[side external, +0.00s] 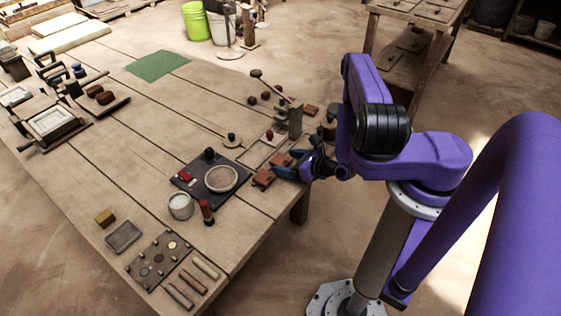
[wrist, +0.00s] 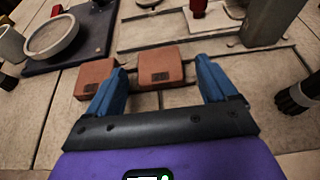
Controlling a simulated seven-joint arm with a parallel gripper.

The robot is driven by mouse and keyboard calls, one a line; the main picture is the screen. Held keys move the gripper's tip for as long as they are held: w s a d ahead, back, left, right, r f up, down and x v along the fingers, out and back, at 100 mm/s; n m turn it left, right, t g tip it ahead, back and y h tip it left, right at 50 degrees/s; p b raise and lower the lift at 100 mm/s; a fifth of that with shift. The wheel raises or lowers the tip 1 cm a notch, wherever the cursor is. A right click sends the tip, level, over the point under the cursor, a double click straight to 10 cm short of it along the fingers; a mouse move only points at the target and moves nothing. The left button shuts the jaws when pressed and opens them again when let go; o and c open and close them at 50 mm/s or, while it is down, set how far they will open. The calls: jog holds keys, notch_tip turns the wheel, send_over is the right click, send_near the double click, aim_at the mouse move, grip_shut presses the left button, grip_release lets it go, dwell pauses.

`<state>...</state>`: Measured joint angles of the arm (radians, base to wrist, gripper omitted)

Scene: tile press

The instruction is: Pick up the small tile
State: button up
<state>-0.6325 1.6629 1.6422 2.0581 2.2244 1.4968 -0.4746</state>
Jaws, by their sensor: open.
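Two small reddish-brown clay tiles lie on the wooden table at my gripper; I cannot tell which one the task names. In the wrist view the right tile (wrist: 160,68) lies between the lines of my two blue fingers, just beyond them. The left tile (wrist: 94,76) lies outside the left finger, partly hidden by it. In the side view the nearer tile (side external: 263,179) lies just left of my gripper (side external: 284,164), and the farther tile (side external: 281,160) is by its fingertips. My gripper is open and empty, low over the table.
A dark board (side external: 212,190) with a round dish (side external: 221,179) and a small red piece (side external: 186,176) is left of the tiles. A metal press stand (side external: 295,120) rises behind them. The table's middle is mostly clear.

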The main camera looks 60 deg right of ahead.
jog(key=shift+w+f, duration=0.1)
jog(key=shift+w, duration=0.2)
jog(key=shift+c, duration=0.3)
jog(key=c, duration=1.1)
